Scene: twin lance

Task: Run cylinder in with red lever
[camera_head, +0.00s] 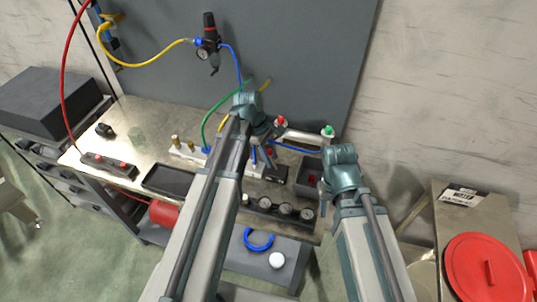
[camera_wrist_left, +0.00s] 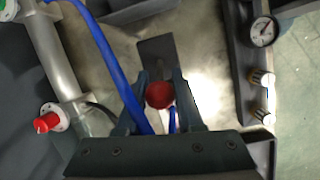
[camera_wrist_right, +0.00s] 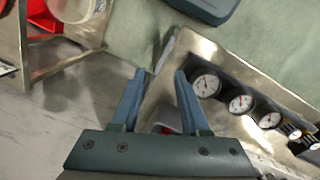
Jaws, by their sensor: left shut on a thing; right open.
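The red ball knob of the lever (camera_wrist_left: 160,95) sits between the fingers of my left gripper (camera_wrist_left: 160,78), which is shut on it. In the head view my left gripper (camera_head: 268,140) is at the valve block on the bench, and its arm hides part of that block. The silver cylinder (camera_wrist_left: 58,62) lies behind it, with a red fitting (camera_wrist_left: 47,122) at one end and a green fitting (camera_head: 328,130) at the other. Its rod position is unclear. My right gripper (camera_wrist_right: 160,78) is open and empty near the bench's right edge.
A row of gauges (camera_head: 285,208) lines the bench front. A dark bin (camera_head: 308,177) stands near my right gripper. Blue, green and yellow hoses run around the valves. A blue ring (camera_head: 258,239) and a white round object (camera_head: 277,260) lie lower down. A red lid (camera_head: 485,268) is at right.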

